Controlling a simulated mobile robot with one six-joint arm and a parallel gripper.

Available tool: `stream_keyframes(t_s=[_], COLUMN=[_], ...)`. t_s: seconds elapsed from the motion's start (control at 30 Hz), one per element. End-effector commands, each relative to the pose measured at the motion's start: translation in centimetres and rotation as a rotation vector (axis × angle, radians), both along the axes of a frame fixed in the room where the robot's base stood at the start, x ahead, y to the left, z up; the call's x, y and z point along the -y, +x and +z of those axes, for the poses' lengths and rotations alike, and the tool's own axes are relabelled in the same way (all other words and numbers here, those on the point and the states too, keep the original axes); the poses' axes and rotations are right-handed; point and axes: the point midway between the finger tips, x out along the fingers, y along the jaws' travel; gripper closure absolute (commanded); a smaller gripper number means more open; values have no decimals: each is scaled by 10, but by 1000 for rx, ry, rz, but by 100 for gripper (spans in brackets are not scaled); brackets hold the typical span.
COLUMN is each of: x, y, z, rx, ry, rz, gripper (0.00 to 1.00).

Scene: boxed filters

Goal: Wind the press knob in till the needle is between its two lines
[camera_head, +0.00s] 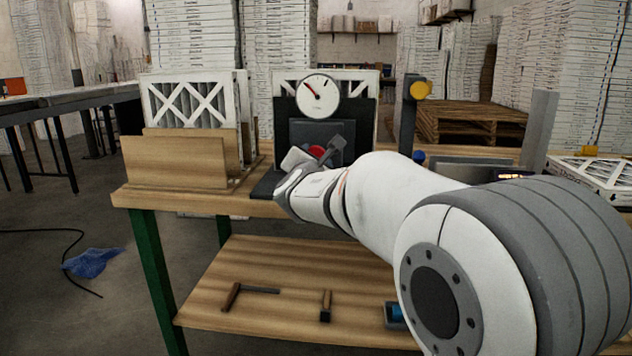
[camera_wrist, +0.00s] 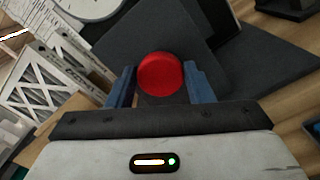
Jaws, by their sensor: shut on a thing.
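The press (camera_head: 301,132) is a dark block standing on the workbench, with a round white gauge (camera_head: 318,95) on top. The gauge's needle is red and points to the upper left; a short dark mark shows at its upper right, and the needle is apart from it. The red press knob (camera_wrist: 161,75) sits between the two blue fingers of my gripper (camera_wrist: 161,84), which is shut on it. In the head view the knob (camera_head: 316,151) is partly hidden by my gripper (camera_head: 322,155). The gauge face is mostly cut off in the wrist view.
A wooden rack (camera_head: 176,160) with white framed filters (camera_head: 187,101) stands left of the press. A dark post with a yellow knob (camera_head: 421,90) stands to the right. The lower shelf (camera_head: 262,260) holds a few tools. Stacked filters fill the back.

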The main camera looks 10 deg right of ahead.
Motion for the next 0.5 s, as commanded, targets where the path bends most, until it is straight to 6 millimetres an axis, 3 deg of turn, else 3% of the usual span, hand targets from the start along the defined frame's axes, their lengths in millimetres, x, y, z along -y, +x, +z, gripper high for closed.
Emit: stream_keyframes(t_s=[0.03,0.5], x=[0,1], y=[0,0], z=[-8,-4], rx=[16,87], ry=[39,273], rz=[1,0], gripper=[76,76])
